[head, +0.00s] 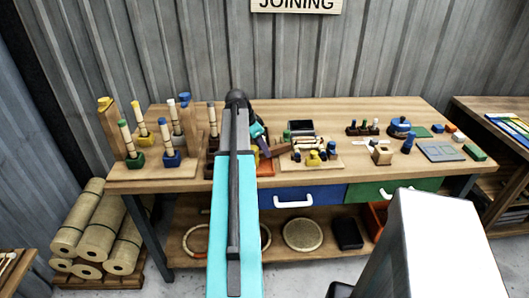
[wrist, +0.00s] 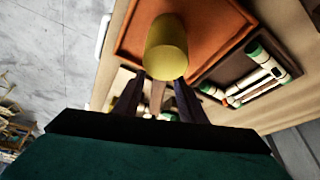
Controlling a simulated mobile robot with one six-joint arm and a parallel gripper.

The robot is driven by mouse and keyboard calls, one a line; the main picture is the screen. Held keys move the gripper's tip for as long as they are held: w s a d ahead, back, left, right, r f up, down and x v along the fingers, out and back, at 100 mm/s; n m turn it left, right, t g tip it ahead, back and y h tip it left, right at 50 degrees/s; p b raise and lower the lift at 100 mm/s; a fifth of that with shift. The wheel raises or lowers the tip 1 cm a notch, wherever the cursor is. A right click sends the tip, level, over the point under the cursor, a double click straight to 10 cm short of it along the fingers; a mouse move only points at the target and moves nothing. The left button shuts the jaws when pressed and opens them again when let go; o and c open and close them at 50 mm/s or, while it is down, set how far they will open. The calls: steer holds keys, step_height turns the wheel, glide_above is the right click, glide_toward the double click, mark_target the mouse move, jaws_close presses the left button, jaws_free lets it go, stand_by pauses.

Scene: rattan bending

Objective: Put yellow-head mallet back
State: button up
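The yellow mallet head (wrist: 167,47), a short cylinder, shows in the wrist view just past my gripper's fingertips. It overlaps the orange tray (wrist: 126,42). A brownish strip, perhaps its handle, shows below it between the fingers. My gripper (wrist: 160,82) has two dark fingers, one on each side below the head. The head covers the space at the tips, so I cannot tell whether they grip it. In the head view my gripper (head: 268,146) is over the bench beside the orange tray (head: 265,168), mostly hidden by my arm.
A dark tray (wrist: 240,85) with green-and-white rods lies right of the orange tray. The wooden bench (head: 340,182) has a rack (head: 150,172) of upright tools at left. Small blocks and boards stand at right. A blue drawer (head: 318,192) and green drawer (head: 375,190) are below.

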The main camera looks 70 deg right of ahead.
steer(key=shift+b+v, duration=0.7)
steer(key=shift+v, duration=4)
steer(key=shift+r, duration=0.1)
